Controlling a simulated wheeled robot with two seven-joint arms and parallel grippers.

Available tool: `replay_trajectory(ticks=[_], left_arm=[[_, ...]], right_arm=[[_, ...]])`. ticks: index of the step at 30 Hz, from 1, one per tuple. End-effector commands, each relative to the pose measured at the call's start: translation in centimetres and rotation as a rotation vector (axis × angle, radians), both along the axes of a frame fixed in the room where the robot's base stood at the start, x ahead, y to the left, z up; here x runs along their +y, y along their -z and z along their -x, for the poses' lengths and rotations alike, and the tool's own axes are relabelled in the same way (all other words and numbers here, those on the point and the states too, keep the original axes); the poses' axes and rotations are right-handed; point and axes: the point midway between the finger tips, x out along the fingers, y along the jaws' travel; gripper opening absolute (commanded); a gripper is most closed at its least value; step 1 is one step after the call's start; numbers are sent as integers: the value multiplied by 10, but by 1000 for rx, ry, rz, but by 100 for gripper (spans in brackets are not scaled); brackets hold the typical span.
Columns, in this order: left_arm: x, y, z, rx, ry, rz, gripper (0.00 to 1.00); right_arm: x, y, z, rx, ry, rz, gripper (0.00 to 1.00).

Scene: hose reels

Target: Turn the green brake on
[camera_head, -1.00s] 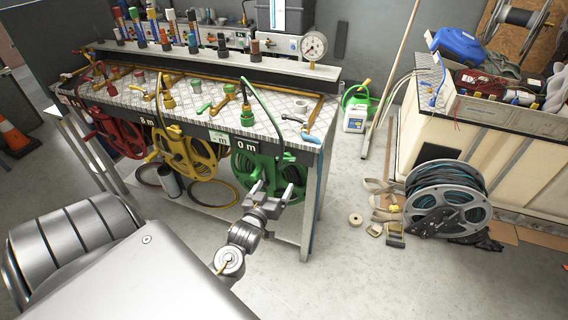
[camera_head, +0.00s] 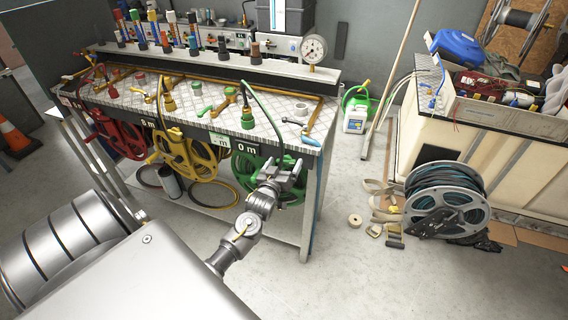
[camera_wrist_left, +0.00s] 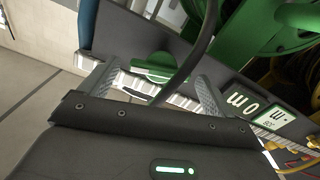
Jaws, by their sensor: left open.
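The green hose reel (camera_head: 246,163) hangs under the right end of the bench, below the "0 m" label. In the left wrist view, part of the green reel (camera_wrist_left: 262,25) shows at the top. A flat green handle (camera_wrist_left: 165,68), apparently the green brake, lies between the fingertips, and a dark hose crosses in front of it. My left gripper (camera_head: 286,172) is at the bench's front edge, before the reel. It is open, with its fingers (camera_wrist_left: 158,75) apart on either side of the handle; contact cannot be told. In the head view the handle is hidden behind the gripper. My right gripper is out of view.
A yellow reel (camera_head: 188,158) and a red reel (camera_head: 120,137) hang farther left. The bench top (camera_head: 185,103) carries valves and pipes. A blue hose (camera_head: 320,190) hangs at the bench's right corner. Floor to the right is mostly clear, with straps and a grey reel (camera_head: 447,200).

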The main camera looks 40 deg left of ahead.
Motion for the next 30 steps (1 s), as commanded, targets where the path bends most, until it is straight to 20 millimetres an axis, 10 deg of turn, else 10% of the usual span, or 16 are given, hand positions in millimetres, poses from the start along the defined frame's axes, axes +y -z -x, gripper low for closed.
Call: replay_trajectory(ticks=[10, 20, 30], left_arm=[[1, 0, -4, 1, 0, 0, 89], [1, 0, -4, 1, 0, 0, 46], [0, -1, -4, 75, 1, -210, 44]], right_arm=[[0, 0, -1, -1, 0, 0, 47], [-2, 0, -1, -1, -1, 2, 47], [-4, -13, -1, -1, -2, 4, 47]])
